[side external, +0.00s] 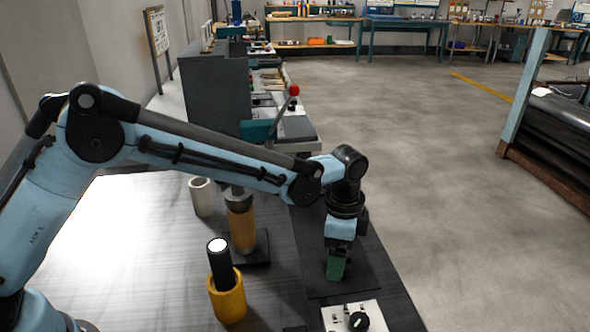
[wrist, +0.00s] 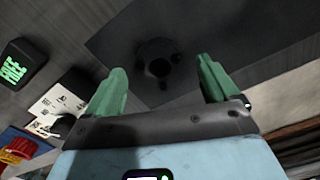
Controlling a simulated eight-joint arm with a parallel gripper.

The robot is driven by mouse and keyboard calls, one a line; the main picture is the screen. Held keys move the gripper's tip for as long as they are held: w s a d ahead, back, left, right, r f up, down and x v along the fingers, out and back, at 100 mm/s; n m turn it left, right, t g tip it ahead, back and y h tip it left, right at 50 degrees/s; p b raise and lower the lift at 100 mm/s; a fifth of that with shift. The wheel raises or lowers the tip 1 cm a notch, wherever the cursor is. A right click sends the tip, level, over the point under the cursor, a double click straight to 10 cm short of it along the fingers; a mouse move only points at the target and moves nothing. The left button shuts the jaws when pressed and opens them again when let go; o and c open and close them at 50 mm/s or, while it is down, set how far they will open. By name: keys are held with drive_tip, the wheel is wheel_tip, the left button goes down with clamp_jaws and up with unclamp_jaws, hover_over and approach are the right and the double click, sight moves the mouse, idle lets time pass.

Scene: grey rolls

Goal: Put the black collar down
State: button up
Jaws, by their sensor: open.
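The black collar (wrist: 157,64) is a dark round ring with a hole and small lugs, on a dark mat (wrist: 115,35) in the wrist view. My gripper (wrist: 161,72) has its two green fingers spread apart, with the collar showing in the gap between them. The fingers do not visibly touch it. In the side external view my gripper (side external: 337,266) points down low over the dark mat (side external: 308,265). The collar cannot be made out there, and how far the fingertips stand above the mat is unclear.
A white panel with a black knob (side external: 338,317) stands near the mat's front edge. To the left are a yellow cup (side external: 229,304) holding a black cylinder (side external: 220,266), an orange-brown cylinder (side external: 241,228) and a white cylinder (side external: 201,197). A dark box reading FREE (wrist: 15,65) shows in the wrist view.

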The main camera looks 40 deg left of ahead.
wheel_tip(320, 180, up, 11)
idle(0.3)
drive_tip(key=s+a+r+n+h, duration=0.3)
drive_tip(key=s+a+r+n, duration=0.45)
drive_tip(key=s+a, duration=0.5)
drive_tip(key=s+a+f+n+t+y, duration=0.3)
drive_tip(key=a+f+n+t, duration=0.3)
drive_tip(key=a, duration=0.3)
drive_tip(key=shift+s+f+t, duration=0.2)
drive_tip(key=shift+f+t, duration=0.05)
drive_tip(key=shift+t, duration=0.35)
